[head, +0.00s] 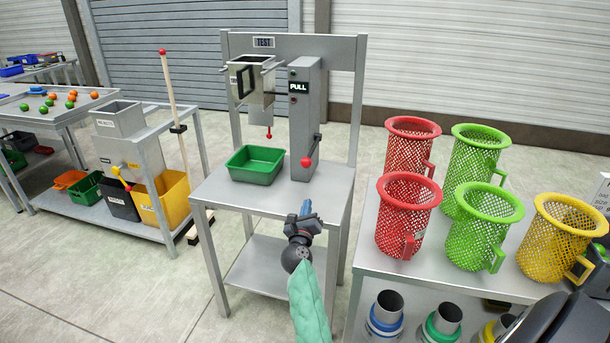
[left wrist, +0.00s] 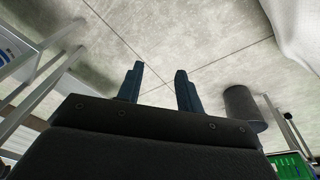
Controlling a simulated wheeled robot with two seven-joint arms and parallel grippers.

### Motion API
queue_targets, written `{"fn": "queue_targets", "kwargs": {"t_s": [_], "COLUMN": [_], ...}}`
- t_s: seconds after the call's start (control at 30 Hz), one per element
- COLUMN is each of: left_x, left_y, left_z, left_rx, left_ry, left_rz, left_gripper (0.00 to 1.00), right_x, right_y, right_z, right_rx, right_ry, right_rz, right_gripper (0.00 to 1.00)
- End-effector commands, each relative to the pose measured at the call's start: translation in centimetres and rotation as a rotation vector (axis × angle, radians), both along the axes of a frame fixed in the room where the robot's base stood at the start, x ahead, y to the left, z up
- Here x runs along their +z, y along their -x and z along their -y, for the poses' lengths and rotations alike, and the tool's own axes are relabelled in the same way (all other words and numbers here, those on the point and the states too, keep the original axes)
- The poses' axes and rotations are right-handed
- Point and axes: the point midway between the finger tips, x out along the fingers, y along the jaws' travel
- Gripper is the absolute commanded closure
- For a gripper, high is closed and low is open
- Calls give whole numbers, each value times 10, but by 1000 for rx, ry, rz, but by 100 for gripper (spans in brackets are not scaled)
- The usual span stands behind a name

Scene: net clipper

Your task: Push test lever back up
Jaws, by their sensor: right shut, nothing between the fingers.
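The test stand has a grey column (head: 303,110) marked PULL, with a TEST sign (head: 264,42) above. The test lever (head: 312,150) is on the column's right side; it hangs downward and its red ball (head: 306,162) is low, near the column's foot. My right gripper (head: 306,207) is shut and empty, at the table's front edge, below and in front of the red ball and apart from it. My left gripper (left wrist: 158,75) is open and empty in the left wrist view, over bare floor; it is not in the head view.
A green tray (head: 255,165) sits on the stand's table (head: 235,195) under a metal hopper (head: 250,80). Red, green and yellow mesh baskets (head: 470,225) stand on a table at the right. A cart with a hopper and bins (head: 165,200) is at the left.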

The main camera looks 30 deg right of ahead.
Motion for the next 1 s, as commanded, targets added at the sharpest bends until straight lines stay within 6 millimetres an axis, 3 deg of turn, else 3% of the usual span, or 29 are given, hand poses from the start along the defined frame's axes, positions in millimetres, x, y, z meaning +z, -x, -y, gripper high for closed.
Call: {"fn": "queue_targets", "kwargs": {"t_s": [0.57,0.83,0.97,1.0], "left_x": [0,10,8,-1], "left_y": [3,7,7,3], "left_z": [-1,-8,-11,-10], "left_rx": [-2,7,11,10], "left_ry": [-5,-20,-29,-30], "left_rz": [-19,-39,-50,-49], "left_gripper": [64,64,64,64], "right_x": [0,7,11,13], "right_y": [1,-22,-39,-44], "right_z": [5,27,42,47], "right_rx": [-11,-11,-11,-11], "right_ry": [-50,-47,-48,-47], "right_rz": [36,36,35,36], "right_gripper": [100,100,100,100]}}
